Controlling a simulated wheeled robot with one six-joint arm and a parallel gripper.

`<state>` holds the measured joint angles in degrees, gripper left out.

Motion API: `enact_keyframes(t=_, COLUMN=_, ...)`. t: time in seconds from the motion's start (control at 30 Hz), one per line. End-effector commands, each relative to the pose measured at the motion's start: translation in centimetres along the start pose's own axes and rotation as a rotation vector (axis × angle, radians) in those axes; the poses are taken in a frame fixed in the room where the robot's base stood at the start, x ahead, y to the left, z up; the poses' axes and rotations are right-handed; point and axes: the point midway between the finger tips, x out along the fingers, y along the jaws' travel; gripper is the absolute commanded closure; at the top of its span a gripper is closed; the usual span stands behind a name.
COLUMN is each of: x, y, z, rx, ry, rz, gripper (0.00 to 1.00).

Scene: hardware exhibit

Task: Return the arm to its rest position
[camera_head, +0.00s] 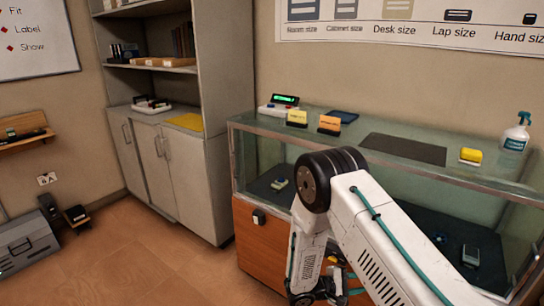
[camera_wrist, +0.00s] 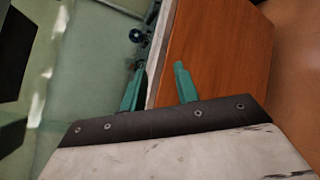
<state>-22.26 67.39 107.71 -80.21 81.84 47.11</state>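My white arm (camera_head: 372,235) is bent in front of the glass display case (camera_head: 262,124), its black elbow joint high and the forearm hanging down. My gripper (camera_wrist: 156,82) shows in the wrist view as two teal fingers standing apart, with nothing seen held between them. Beyond the fingers are the case's orange-brown wooden panel (camera_wrist: 215,50) and greenish glass. I cannot tell how much clearance there is to the case. In the head view the fingertips cannot be made out at the lower edge.
On the case top are a dark mat (camera_head: 404,149), a yellow block (camera_head: 470,156), a spray bottle (camera_head: 516,135) and small cards (camera_head: 329,124). A grey cabinet (camera_head: 180,165) stands left of the case. Open floor (camera_head: 155,262) lies at the lower left, with a grey toolbox (camera_head: 27,245) beyond.

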Motion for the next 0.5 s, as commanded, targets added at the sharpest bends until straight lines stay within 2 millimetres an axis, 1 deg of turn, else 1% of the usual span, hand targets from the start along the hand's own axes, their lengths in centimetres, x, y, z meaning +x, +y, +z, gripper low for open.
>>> enact_keyframes(t=0.03, x=-0.1, y=1.6, z=2.1, rx=-0.001, ry=-0.036, rz=-0.057, gripper=0.69)
enact_keyframes(t=0.07, x=-0.2, y=2.2, z=3.3, rx=-0.007, ry=-0.058, rz=-0.096, gripper=0.69)
enact_keyframes(t=0.1, x=-0.3, y=3.0, z=5.1, rx=-0.016, ry=-0.085, rz=-0.15, gripper=0.69)
enact_keyframes(t=0.17, x=-0.6, y=4.2, z=7.6, rx=-0.022, ry=-0.118, rz=-0.229, gripper=0.69)
enact_keyframes(t=0.2, x=-0.8, y=4.8, z=9.2, rx=-0.025, ry=-0.135, rz=-0.283, gripper=0.69)
enact_keyframes(t=0.27, x=-1.3, y=5.8, z=11.7, rx=-0.023, ry=-0.155, rz=-0.364, gripper=0.69)
enact_keyframes(t=0.3, x=-1.6, y=6.3, z=13.2, rx=-0.021, ry=-0.164, rz=-0.417, gripper=0.69)
enact_keyframes(t=0.5, x=-3.7, y=8.4, z=20.7, rx=0.018, ry=-0.17, rz=-0.676, gripper=0.69)
